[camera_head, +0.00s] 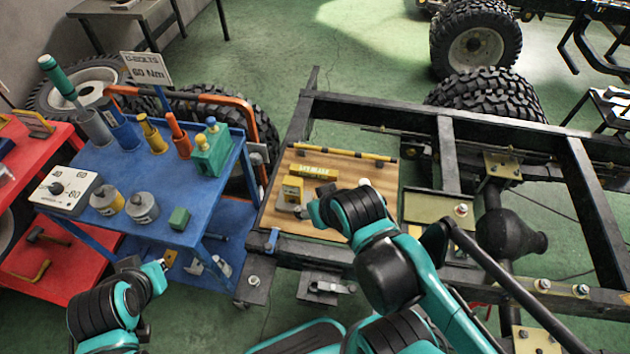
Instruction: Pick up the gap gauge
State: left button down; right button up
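A small yellow block-like piece with a grey face (291,191), which may be the gap gauge, stands on the left part of the wooden board (335,223). My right gripper (302,212) reaches in from the right, with its tip close to the lower right of this piece. I cannot tell whether they touch, or whether the fingers are open; the teal and black wrist hides much of the area. My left gripper (164,264) is low at the left, in front of the blue cart and away from the board.
The board lies on the dark chassis frame (370,110) and bears a yellow label plate (313,171) and a yellow-black striped bar (345,153). The blue cart (120,165) at left carries a dial box (72,190), sockets, a green box (212,150) and a sign (147,68).

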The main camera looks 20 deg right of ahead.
aim_at(293, 186)
jog(key=k+j+z, duration=0.1)
jog(key=z, duration=0.6)
jog(key=i+j+u, duration=0.15)
jog(key=j+u, duration=0.15)
jog(key=i+j+u, duration=0.25)
jog(key=k+j, duration=0.05)
jog(key=j, duration=0.05)
